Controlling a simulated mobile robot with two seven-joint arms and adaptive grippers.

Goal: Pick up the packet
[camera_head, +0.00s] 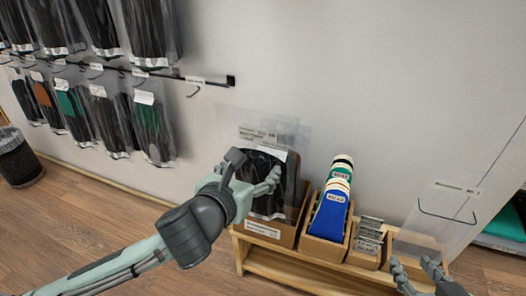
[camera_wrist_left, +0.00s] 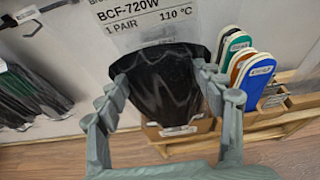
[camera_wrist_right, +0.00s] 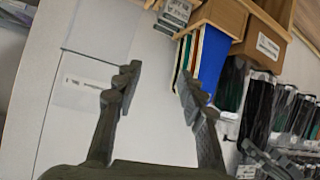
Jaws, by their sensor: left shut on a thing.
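The packet (camera_head: 270,160) is a clear bag with a white label and dark insoles inside. It stands in front of the wall at the left end of the wooden rack. My left gripper (camera_head: 254,170) is shut on the packet, with a finger at each side. In the left wrist view the packet (camera_wrist_left: 165,90) shows its BCF-720W, 110 °C label above the dark insoles. Its lower end overlaps the wooden box behind it; I cannot tell whether it touches. My right gripper (camera_head: 412,265) is open and empty at the lower right; it also shows in the right wrist view (camera_wrist_right: 155,82).
The wooden rack (camera_head: 300,281) holds blue and green insoles (camera_head: 329,212) and small metal-coloured pieces (camera_head: 371,233). Bagged insoles (camera_head: 150,120) hang from wall hooks at left. A clear sheet (camera_head: 440,225) is on the right. A black bin (camera_head: 20,165) stands far left.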

